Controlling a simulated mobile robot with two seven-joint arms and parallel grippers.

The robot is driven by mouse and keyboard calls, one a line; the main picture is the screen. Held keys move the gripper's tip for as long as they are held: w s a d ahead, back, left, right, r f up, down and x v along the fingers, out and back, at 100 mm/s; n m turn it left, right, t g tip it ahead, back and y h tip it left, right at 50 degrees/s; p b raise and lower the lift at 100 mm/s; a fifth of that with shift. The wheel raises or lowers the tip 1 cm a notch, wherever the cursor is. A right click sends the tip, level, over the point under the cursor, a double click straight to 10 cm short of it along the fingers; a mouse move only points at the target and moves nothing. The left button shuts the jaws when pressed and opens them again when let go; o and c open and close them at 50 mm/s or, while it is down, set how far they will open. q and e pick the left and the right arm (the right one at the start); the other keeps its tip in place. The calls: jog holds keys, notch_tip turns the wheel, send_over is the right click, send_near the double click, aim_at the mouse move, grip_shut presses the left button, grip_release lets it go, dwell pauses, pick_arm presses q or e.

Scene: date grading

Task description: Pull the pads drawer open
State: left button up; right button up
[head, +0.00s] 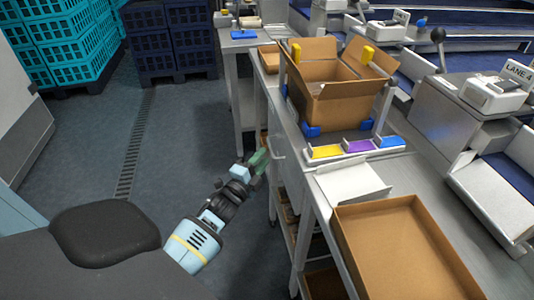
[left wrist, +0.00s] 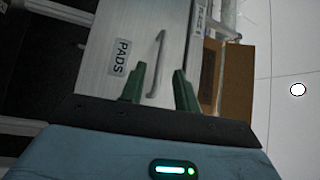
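The pads drawer shows in the left wrist view as a pale metal front (left wrist: 133,30) with a label reading PADS (left wrist: 121,57) and a curved bar handle (left wrist: 158,50). My left gripper (left wrist: 159,88) is open, its two green fingers pointing at the drawer front, one on each side of the lower handle in the picture. I cannot tell whether they touch the handle. In the head view my left gripper (head: 260,160) is beside the near side of the metal bench; the drawer's handle and label cannot be made out there. My right gripper is not in view.
Blue crates (head: 180,45) and teal crates (head: 65,45) stand at the back left. The floor (head: 185,130) left of the bench is clear.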

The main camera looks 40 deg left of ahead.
pick_arm(q)
jog(key=shift+w+a+r, duration=0.1)
jog(key=shift+w, duration=0.7)
jog(key=shift+w+a+r, duration=0.1)
jog(key=shift+w, duration=0.7)
grip_shut()
